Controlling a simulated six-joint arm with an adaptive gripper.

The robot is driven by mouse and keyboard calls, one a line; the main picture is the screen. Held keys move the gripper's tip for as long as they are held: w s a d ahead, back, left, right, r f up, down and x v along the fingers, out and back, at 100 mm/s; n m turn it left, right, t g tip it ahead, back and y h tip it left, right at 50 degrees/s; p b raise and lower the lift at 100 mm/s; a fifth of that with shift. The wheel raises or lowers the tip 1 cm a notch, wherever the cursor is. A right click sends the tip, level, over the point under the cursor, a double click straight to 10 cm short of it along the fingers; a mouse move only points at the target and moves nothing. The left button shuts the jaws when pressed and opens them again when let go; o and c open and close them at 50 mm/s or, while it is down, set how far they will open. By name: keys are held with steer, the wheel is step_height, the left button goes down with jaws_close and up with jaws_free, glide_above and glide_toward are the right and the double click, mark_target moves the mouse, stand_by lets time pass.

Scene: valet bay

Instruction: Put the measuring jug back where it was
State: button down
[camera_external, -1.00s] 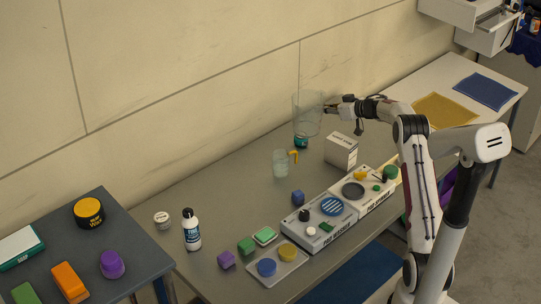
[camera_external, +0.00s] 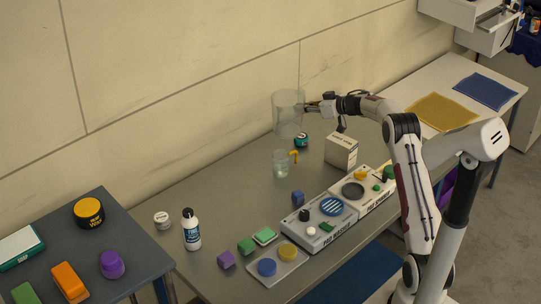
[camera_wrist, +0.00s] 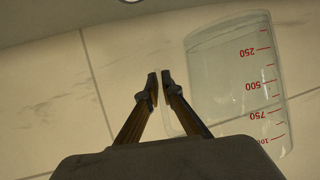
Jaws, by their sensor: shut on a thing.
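The measuring jug (camera_external: 288,113) is clear, with red graduation marks that show in the wrist view (camera_wrist: 238,85). It is held up above the back of the grey table, near the wall. My gripper (camera_external: 311,106) is at the jug's right side in the external view. In the wrist view my gripper's fingertips (camera_wrist: 159,88) are close together on a thin clear part at the jug's left edge, which seems to be its handle. The jug looks roughly upright in the external view.
A teal tin (camera_external: 301,139) stands just below and right of the jug. A smaller clear jar (camera_external: 280,164) with a yellow piece (camera_external: 294,156) beside it and a white box (camera_external: 341,151) are close. The table left of the jar is largely clear.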

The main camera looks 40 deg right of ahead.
steer(key=w+a+r+n+g+y, duration=0.1)
steer(key=a+r, duration=0.1)
steer(key=a, duration=1.5)
steer(key=a+r+n+y, duration=0.2)
steer(key=a, duration=1.5)
steer(key=s+a+f+m+h, duration=0.1)
steer(key=s+a+f, duration=0.1)
steer(key=s+f, duration=0.1)
steer(key=shift+s+a+f, duration=0.15)
steer(key=shift+s+f, duration=0.05)
steer(key=shift+f, duration=0.7)
steer(key=shift+f, duration=3.15)
steer(key=shift+f, duration=1.85)
